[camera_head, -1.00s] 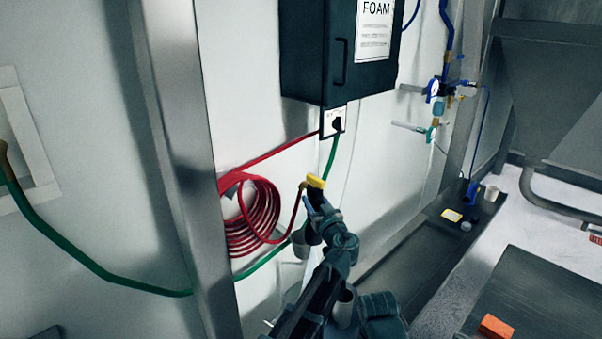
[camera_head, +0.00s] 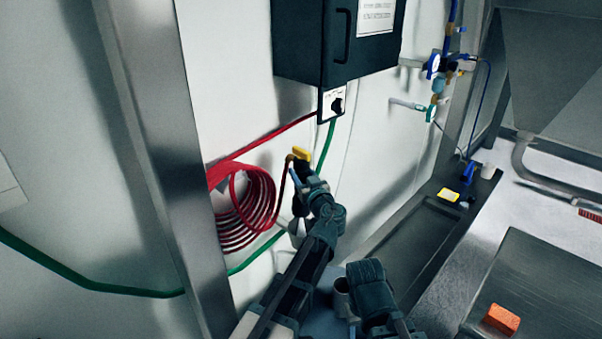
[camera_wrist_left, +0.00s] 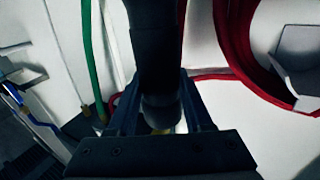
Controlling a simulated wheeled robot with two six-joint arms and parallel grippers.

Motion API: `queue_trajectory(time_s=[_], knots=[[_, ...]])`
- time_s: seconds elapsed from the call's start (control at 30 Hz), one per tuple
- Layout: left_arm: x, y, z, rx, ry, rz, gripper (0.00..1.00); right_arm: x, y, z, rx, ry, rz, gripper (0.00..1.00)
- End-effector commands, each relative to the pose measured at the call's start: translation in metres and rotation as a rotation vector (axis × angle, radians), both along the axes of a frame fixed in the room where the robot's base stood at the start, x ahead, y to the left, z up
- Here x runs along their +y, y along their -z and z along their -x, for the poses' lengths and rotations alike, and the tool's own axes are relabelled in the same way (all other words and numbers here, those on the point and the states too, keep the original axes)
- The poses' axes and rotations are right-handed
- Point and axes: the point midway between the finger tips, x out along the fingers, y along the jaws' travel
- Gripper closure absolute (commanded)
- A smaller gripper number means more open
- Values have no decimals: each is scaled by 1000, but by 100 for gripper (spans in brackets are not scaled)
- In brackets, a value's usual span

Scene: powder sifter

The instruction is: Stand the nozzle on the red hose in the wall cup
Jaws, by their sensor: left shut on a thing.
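My left gripper (camera_head: 300,182) is shut on the dark nozzle of the red hose, in front of the wall. The nozzle's yellow top part (camera_head: 301,153) shows above the fingers, with a brass fitting beside it. In the left wrist view the nozzle's dark body (camera_wrist_left: 155,55) stands between the two fingers. The red hose (camera_head: 258,205) hangs in coils to the left. A grey wall cup (camera_head: 297,233) sits just below the gripper, partly hidden by my arm. The nozzle's lower end and its gap to the cup are hard to see. My right gripper cannot be made out.
A green hose (camera_head: 105,287) runs low along the wall behind. A dark box (camera_head: 300,45) hangs above, with an outlet (camera_head: 331,103) under it. A steel post (camera_head: 165,150) stands at left. An orange block (camera_head: 501,319) lies on a dark surface at lower right.

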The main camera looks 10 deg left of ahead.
Motion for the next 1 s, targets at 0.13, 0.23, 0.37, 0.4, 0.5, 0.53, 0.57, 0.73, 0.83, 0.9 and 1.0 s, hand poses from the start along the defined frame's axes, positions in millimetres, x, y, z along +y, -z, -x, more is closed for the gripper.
queue_trajectory(time_s=[0.13,0.23,0.37,0.4,0.5,0.53,0.57,0.73,0.83,0.9,1.0], knots=[[0,3,0,0,0,-1,100,0,4,0,0,0,0,49],[0,8,0,0,0,-1,100,0,8,0,0,0,0,49],[0,15,0,0,0,-1,100,0,16,0,0,0,0,49],[0,18,0,0,0,-1,100,0,18,0,0,1,0,49],[0,25,0,0,0,-1,100,0,26,0,0,1,0,49],[0,28,0,0,0,-1,100,0,28,0,0,1,0,49],[0,30,0,0,0,-1,100,0,30,0,0,1,0,49],[0,42,0,0,0,-1,100,0,43,0,0,1,0,49],[0,50,0,0,0,-1,100,0,50,0,0,1,0,49],[0,55,0,0,0,-1,100,0,55,0,0,1,0,49],[0,62,0,0,0,-1,100,0,62,0,0,1,0,49]])
